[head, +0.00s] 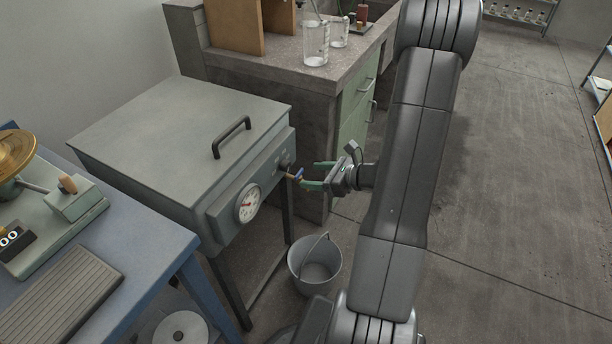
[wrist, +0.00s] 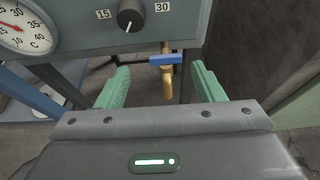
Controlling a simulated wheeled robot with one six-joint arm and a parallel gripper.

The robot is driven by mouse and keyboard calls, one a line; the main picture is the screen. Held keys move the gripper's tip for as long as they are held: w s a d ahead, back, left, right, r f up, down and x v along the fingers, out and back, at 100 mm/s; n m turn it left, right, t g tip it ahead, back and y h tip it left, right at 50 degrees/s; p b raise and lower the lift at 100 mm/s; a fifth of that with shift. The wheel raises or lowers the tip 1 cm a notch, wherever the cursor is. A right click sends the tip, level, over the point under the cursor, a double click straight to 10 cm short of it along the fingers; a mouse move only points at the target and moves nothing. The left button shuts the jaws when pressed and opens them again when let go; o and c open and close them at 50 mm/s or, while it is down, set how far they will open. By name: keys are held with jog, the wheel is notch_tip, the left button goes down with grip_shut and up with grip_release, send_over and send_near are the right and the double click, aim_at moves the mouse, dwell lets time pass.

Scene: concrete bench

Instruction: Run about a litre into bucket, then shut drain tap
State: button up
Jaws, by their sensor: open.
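The drain tap (head: 297,175) sticks out of the front of the grey water bath, brass with a blue lever. In the wrist view the blue lever (wrist: 166,59) lies crosswise over the downward brass pipe. No water stream shows. My gripper (head: 315,175) is open, its two green fingers pointing at the tap. In the wrist view the fingers (wrist: 160,72) stand either side of the lever, with a gap on both sides. The grey bucket (head: 315,262), handle raised, stands on the floor below and slightly right of the tap. I see no water in it.
The grey bath (head: 180,135) has a lid handle, a dial gauge (head: 247,204) and a black knob (wrist: 131,14). A blue table (head: 150,255) stands at left. A stone bench (head: 285,60) with glass beakers is behind. Floor at right is clear.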

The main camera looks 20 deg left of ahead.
aim_at(300, 173)
jog(key=shift+w+a+f, duration=0.25)
jog(key=shift+a, duration=0.3)
jog(key=shift+w+a+f, duration=0.25)
jog(key=shift+a, duration=0.25)
jog(key=shift+a+f, duration=0.2)
jog(key=shift+a, duration=0.35)
jog(key=c, duration=1)
